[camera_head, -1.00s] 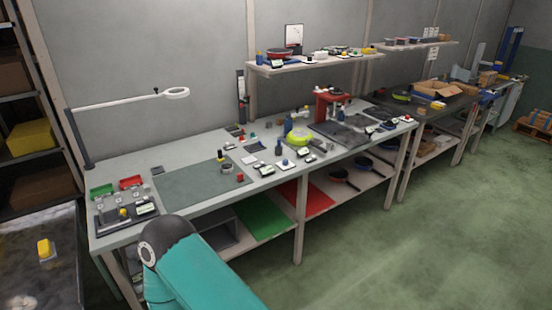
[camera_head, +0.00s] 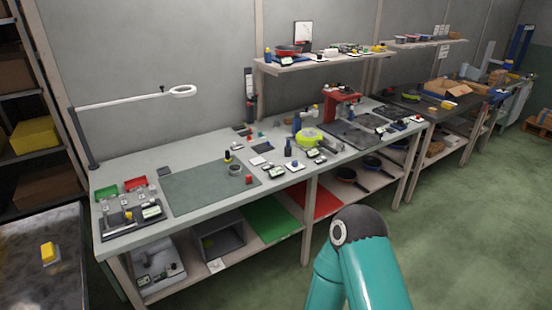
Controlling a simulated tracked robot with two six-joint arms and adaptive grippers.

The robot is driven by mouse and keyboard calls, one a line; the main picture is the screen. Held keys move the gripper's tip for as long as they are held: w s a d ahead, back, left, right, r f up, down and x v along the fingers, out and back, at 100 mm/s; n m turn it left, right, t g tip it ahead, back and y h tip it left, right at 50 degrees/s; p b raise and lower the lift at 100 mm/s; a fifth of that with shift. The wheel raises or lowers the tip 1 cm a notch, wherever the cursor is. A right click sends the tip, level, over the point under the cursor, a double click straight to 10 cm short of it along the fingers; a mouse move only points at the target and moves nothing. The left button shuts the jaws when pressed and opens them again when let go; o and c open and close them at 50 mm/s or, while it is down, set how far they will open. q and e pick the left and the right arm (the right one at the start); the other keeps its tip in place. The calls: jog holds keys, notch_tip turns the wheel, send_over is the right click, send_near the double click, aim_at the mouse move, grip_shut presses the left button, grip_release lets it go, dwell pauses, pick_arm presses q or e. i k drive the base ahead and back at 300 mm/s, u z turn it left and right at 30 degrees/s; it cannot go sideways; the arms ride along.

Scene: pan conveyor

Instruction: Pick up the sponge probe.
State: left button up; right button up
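I cannot tell for sure which item is the sponge probe. A small yellow block (camera_head: 48,252) lies on the metal surface at the lower left. A small yellow piece (camera_head: 129,215) sits among items on the dark tray (camera_head: 112,232) at the workbench's left end. A small dark item with a yellow top (camera_head: 227,157) stands on the bench by the green-grey mat (camera_head: 190,190). One of my teal arms rises from the bottom edge, right of centre; its gripper is out of view. Neither gripper shows.
The long workbench (camera_head: 140,172) holds red and green bins, a lime-green pan (camera_head: 307,138) and a red press (camera_head: 342,100). A wall shelf (camera_head: 325,61) hangs above.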

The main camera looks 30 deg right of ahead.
aim_at(229, 160)
jog(key=u, duration=0.35)
jog(key=i, duration=0.15)
jog(key=z, duration=1.25)
jog(key=k, duration=0.45)
jog(key=z, duration=0.45)
jog(key=i, duration=1.5)
jog(key=u, duration=0.5)
